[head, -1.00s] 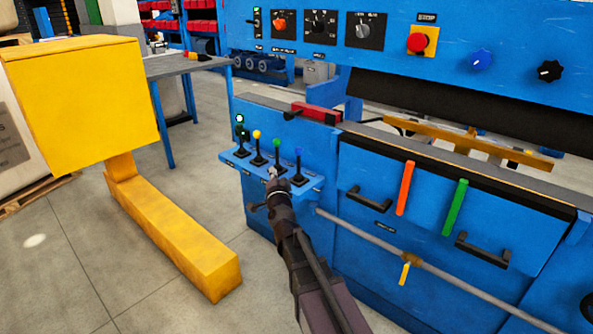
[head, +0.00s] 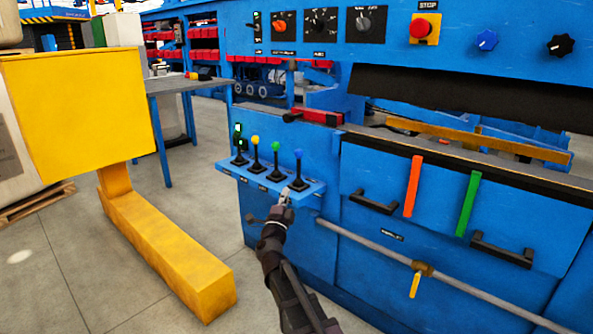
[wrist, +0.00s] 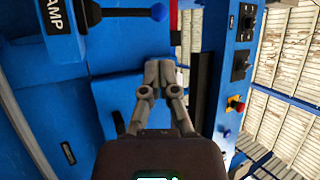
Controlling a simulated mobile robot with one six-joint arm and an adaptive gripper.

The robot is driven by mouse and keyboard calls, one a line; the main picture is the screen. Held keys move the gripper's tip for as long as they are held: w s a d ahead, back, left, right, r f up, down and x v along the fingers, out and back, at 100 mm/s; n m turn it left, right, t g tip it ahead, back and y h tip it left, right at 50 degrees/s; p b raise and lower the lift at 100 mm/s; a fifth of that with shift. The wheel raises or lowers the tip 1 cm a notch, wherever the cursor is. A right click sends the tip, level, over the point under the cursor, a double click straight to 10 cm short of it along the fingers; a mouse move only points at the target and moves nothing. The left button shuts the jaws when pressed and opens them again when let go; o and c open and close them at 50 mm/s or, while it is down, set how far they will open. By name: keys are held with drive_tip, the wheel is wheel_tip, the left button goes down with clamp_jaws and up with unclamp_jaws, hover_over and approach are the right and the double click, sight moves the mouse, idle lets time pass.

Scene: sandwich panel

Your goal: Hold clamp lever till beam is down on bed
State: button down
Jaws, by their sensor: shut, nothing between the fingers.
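A blue shelf on the machine front carries a row of black levers with coloured knobs. The blue-knobbed lever (head: 299,170) stands upright at its right end. In the wrist view this lever (wrist: 158,12) lies at the top, beside a label whose visible part reads "AMP". My gripper (head: 286,196) is shut and empty, in front of the shelf edge and below the blue knob. In the wrist view its fingertips (wrist: 160,70) are together, apart from the lever. A dark beam (head: 440,98) spans the machine above the bed (head: 430,152), with a visible gap between them.
Yellow-knobbed (head: 255,155) and green-knobbed (head: 277,163) levers stand close left of the blue one. A yellow post with a box (head: 85,110) stands at left. A red stop button (head: 423,28) is on the upper panel. A pipe (head: 380,250) runs along the front.

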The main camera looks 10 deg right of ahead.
sight(298, 156)
drive_tip(key=shift+d+f, duration=0.1)
drive_tip(key=shift+f, duration=0.05)
idle(0.4)
drive_tip(key=p+x, duration=0.5)
drive_tip(key=x, duration=0.8)
drive_tip(key=shift+w+d+r+p, duration=0.25)
drive_tip(key=shift+w+d+p, duration=0.05)
drive_tip(key=shift+p, duration=0.1)
